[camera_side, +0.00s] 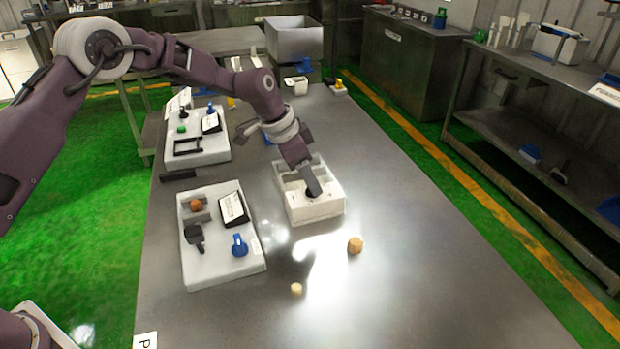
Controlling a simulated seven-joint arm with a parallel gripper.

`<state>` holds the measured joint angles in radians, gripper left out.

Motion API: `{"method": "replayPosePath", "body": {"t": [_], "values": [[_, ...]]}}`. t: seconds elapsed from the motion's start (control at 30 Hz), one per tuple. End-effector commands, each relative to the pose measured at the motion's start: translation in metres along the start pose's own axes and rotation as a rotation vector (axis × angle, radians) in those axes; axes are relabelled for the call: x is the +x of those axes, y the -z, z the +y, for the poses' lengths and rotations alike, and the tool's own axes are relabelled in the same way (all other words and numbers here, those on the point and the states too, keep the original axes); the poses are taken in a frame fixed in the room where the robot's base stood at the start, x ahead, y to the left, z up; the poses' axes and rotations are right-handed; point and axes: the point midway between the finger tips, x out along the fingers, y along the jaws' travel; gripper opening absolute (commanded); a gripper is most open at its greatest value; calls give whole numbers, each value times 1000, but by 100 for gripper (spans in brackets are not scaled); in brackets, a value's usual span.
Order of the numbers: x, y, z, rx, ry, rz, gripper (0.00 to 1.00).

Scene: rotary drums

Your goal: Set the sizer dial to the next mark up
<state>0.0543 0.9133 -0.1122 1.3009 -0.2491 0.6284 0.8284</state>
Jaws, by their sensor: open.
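The near white panel (205,262) on the left of the table carries a blue knob (240,245), a black lever-like handle (194,236), an orange-brown ball (196,205) and a tilted display (233,209). A far white panel (205,153) carries another small blue knob (211,109), a green button (182,128) and a display (211,123). The marks are too small to read, and I cannot tell which knob is the sizer dial. My gripper (313,190) is open, pointing down over the white compartment tray (318,210), right of the near panel. Its fingertips are small and dark.
A larger brown ball (355,245) and a smaller tan piece (296,288) lie on the metal table (420,270). A grey bin (294,40) stands at the back, with a small yellow-topped item (339,86) nearer. The table's right side is clear.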

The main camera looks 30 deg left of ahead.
Motion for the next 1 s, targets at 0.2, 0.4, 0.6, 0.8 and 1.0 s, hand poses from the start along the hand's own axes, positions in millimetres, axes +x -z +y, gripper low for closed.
{"method": "replayPosePath", "body": {"t": [0.2, 0.4, 0.6, 0.8, 1.0], "values": [[12, 0, 0, 0, 1, 0, 53], [11, 0, 0, 0, 1, 0, 41], [11, 0, 0, -1, 1, -1, 2], [10, 0, 0, -5, 3, -1, 0], [10, 0, 1, -59, 26, -1, 0]]}}
